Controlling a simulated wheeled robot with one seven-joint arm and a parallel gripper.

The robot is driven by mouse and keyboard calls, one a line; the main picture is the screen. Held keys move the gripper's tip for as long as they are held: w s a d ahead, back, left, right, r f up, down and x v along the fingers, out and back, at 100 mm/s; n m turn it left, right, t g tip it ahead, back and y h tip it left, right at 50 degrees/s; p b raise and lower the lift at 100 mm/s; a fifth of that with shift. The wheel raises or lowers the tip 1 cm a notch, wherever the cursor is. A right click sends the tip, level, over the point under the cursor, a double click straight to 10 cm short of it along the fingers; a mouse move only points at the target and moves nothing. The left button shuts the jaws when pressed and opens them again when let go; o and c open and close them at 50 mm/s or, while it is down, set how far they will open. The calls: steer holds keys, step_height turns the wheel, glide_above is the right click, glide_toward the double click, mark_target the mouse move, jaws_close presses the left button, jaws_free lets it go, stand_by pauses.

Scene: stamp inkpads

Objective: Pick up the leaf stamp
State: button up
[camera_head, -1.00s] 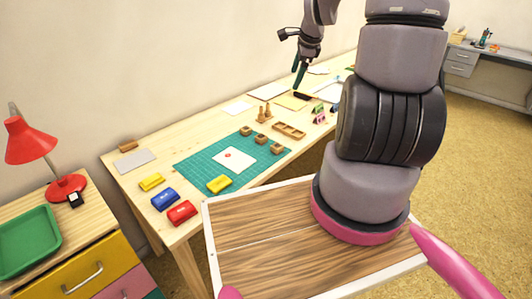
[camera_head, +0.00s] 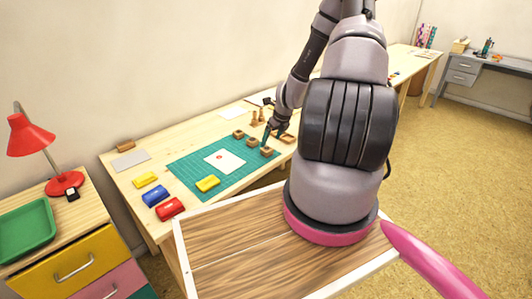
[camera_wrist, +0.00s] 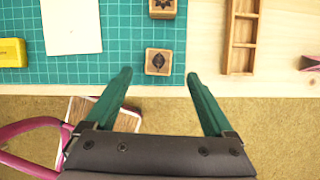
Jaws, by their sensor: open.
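A small wooden block stamp (camera_wrist: 158,62) with a dark leaf-like mark on top stands near the green mat's edge in the wrist view. In the head view it appears to be the nearest stamp block (camera_head: 267,153). My gripper (camera_wrist: 160,74) is open and empty, its two green fingers on either side of that block and a little short of it in the picture. Contact cannot be told. In the head view my gripper (camera_head: 267,139) points down just above the block. A second stamp block (camera_wrist: 163,8) with a different dark mark stands farther along the mat.
The green mat (camera_head: 236,172) also holds a white card (camera_head: 222,161) and a yellow inkpad (camera_head: 208,184). Blue (camera_head: 155,196) and red (camera_head: 171,208) inkpads lie to the left. A wooden compartment tray (camera_wrist: 241,38) lies to the right of the stamps in the wrist view.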

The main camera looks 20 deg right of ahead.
mark_target(267, 149)
steer(key=x, duration=0.5)
steer(key=shift+w+a+f, duration=0.1)
steer(key=shift+a+f, duration=0.05)
steer(key=shift+f, duration=0.2)
jaws_close()
steer(key=shift+r, duration=0.15)
step_height(267, 149, up, 10)
stand_by(0.3)
